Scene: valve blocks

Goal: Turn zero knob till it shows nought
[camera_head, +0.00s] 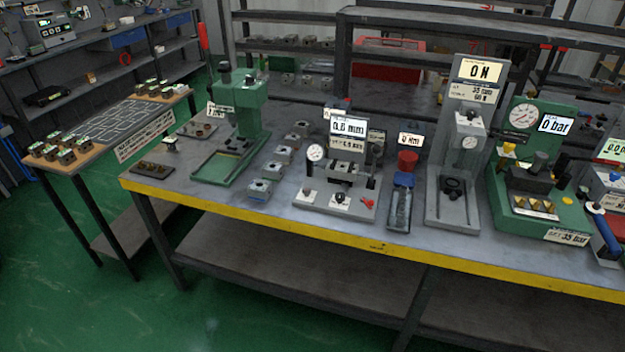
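Neither of my grippers is in view. A grey gauge fixture stands mid-bench with a white display (348,127) that seems to read 0.0 mm, small and blurred. A round dial gauge (315,153) sits at its left side. Small dark knobs on white plates are on its base, one at the front (340,197) and one further left (306,192). No label I can read says which knob is the zero knob. A small red part (368,203) lies at the base's right.
The workbench (290,229) has a yellow front edge. A green press (236,120) stands left of the fixture, with grey blocks (260,190) between. To the right are a red-and-blue unit (407,162), a grey force stand (463,190) and a green pressure rig (540,215). A side table (100,128) holds blocks.

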